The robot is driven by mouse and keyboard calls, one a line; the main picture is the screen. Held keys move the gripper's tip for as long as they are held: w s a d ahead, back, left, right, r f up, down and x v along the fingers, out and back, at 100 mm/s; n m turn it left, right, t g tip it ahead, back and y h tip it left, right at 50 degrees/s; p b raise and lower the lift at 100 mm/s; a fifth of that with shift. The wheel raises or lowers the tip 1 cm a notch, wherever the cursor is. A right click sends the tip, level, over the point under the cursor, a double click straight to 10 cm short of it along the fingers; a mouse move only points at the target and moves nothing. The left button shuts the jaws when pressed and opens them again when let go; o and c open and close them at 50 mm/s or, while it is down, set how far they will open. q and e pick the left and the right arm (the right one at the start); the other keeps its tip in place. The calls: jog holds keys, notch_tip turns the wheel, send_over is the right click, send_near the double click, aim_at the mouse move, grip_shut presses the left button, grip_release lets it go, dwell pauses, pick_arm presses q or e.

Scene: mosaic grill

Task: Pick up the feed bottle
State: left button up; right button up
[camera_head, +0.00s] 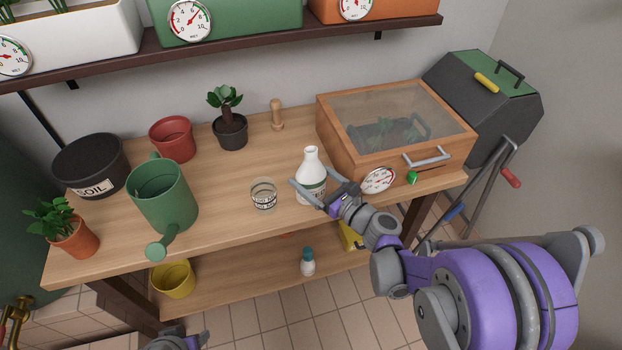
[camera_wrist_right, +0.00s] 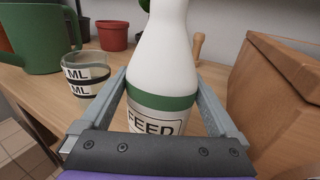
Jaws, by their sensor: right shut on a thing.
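The feed bottle (camera_head: 311,165) is white with a green band and a FEED label. It stands upright at the front of the wooden bench, and I cannot tell whether its base touches the top. My right gripper (camera_head: 322,188) is shut on it, one finger on each side of its body. In the right wrist view the bottle (camera_wrist_right: 160,65) fills the space between the fingers (camera_wrist_right: 163,105), and its lower part is hidden by the gripper body. Part of my left arm's end (camera_head: 180,340) shows at the bottom edge; its fingers are not clear.
A measuring glass (camera_head: 264,194) stands just left of the bottle. A wooden glass-topped box (camera_head: 340,155) with a dial is close on the right. A green watering can (camera_head: 163,195) and pots stand left. A shelf (camera_head: 290,36) hangs above. Bench (camera_head: 225,222) is clear at front centre.

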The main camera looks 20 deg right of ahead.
aim_at(311, 148)
grip_shut()
jog(key=shift+r, duration=0.1)
pick_arm(q)
notch_tip(311, 148, up, 3)
jog(key=shift+f+p, duration=0.15)
jog(key=shift+p, duration=1.1)
pick_arm(e)
notch_tip(311, 148, up, 10)
jog(key=shift+f, duration=0.1)
